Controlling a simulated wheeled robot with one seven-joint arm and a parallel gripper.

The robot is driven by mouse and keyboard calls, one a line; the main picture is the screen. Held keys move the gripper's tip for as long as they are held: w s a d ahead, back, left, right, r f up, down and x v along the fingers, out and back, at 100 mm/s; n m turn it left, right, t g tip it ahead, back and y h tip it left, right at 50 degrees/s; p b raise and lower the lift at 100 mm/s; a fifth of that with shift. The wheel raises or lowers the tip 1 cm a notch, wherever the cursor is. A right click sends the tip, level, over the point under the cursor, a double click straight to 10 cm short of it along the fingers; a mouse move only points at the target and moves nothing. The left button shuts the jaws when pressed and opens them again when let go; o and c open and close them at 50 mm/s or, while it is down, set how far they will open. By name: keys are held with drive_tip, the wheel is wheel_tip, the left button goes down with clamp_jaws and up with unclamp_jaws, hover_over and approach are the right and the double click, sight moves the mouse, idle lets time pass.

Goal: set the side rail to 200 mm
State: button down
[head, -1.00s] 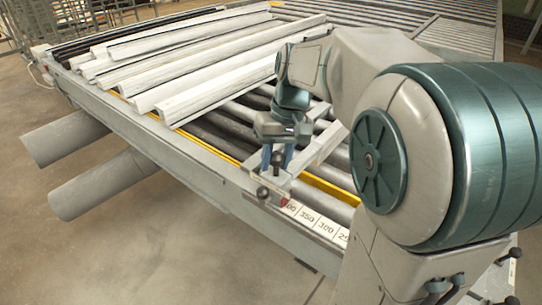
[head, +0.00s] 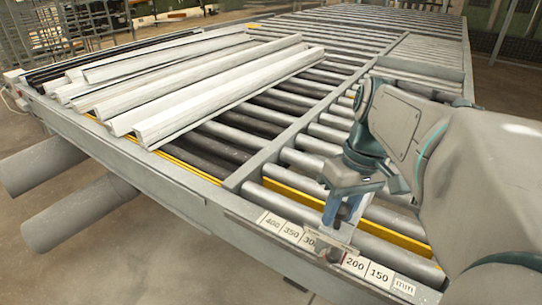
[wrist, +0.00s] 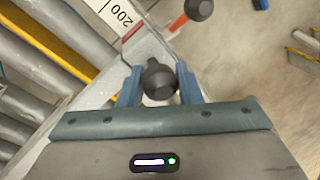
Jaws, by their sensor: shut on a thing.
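My gripper (head: 345,208) is over the scale side of the roller bench. In the wrist view, its two blue fingers (wrist: 160,84) are shut on a round black knob (wrist: 160,80). The knob is at the end of the grey side rail, which is mostly hidden by my arm in the head view. The scale strip (head: 381,274) reads 400, 350, 300, then 200 and 150. The rail's end covers the part between 300 and 200. In the wrist view, a red pointer mark (wrist: 133,31) is close beside the 200 label (wrist: 117,13).
A red lever with a black ball end (wrist: 198,9) is near the knob in the wrist view. Several pale profiles (head: 205,92) lie across the rollers at the left. A yellow strip (head: 290,190) runs along the bench. Open floor lies in front.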

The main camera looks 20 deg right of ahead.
drive_tip(key=c, duration=1.1)
unclamp_jaws()
drive_tip(key=shift+r, duration=0.1)
drive_tip(key=d+r, duration=0.1)
drive_tip(key=r, duration=0.8)
drive_tip(key=d+r, duration=0.1)
drive_tip(key=r, duration=0.3)
drive_tip(key=shift+d+r, duration=0.25)
drive_tip(key=shift+d, duration=0.1)
drive_tip(key=a+f+t, duration=0.1)
drive_tip(key=a+f, duration=0.3)
drive_tip(key=f, duration=0.3)
drive_tip(key=w+a+f+t+h, duration=0.1)
drive_tip(key=a+f, duration=0.4)
drive_tip(key=f, duration=0.1)
drive_tip(key=a+f+t+h, duration=0.1)
drive_tip(key=a+f, duration=0.4)
drive_tip(key=f, duration=0.2)
drive_tip(key=shift+w+a+f, duration=0.2)
drive_tip(key=shift+w+f, duration=0.1)
